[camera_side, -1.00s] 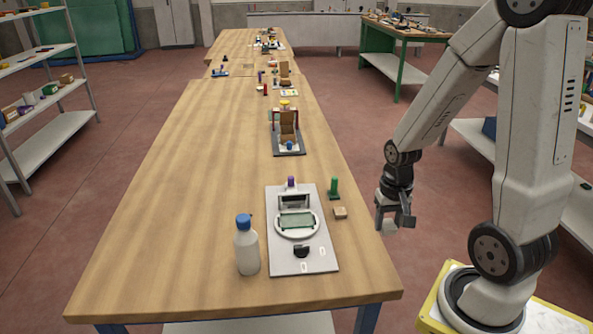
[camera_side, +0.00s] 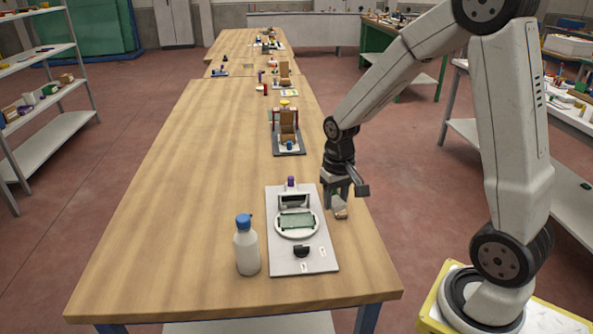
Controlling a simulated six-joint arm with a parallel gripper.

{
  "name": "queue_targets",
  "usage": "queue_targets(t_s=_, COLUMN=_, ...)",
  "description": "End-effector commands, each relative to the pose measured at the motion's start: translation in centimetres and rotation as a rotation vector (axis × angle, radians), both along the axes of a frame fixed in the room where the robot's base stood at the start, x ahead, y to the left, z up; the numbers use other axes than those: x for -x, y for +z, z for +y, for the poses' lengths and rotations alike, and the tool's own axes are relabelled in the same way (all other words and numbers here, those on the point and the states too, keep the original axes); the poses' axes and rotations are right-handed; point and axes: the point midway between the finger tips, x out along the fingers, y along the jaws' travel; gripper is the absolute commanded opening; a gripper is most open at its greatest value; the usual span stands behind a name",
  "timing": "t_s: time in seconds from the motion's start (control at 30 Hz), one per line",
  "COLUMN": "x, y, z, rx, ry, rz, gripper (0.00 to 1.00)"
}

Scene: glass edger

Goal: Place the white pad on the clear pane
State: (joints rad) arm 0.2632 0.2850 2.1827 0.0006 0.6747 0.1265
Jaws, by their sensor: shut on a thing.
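The clear pane (camera_side: 296,220) looks pale green and lies flat on a round white holder (camera_side: 297,236) on the grey base plate (camera_side: 318,260). My gripper (camera_side: 338,200) is shut on a small whitish thing, which appears to be the white pad (camera_side: 338,205). The gripper points down near the table's right edge, to the right of the pane and apart from it. Its fingers partly cover the pad, and contact between the pad and the things below cannot be told.
A small tan block (camera_side: 341,214) sits just below my gripper, and a green peg behind it is mostly hidden. A white bottle with a blue cap (camera_side: 246,250) stands left of the plate. A black knob (camera_side: 301,251) is at the plate's front. The table's left side is clear.

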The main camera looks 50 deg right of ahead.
Motion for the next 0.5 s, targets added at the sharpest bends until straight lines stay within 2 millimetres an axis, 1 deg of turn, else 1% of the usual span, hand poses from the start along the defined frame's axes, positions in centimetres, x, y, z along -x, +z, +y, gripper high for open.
queue_targets(t_s=0.17, x=-0.9, y=-0.5, z=-0.2, rx=0.000, ry=-0.001, rz=0.001, gripper=0.00)
queue_targets(t_s=0.27, x=-1.9, y=-0.9, z=-0.4, rx=0.000, ry=-0.001, rz=0.001, gripper=0.00)
queue_targets(t_s=0.5, x=-4.9, y=-2.3, z=-1.0, rx=0.000, ry=-0.001, rz=0.000, gripper=0.00)
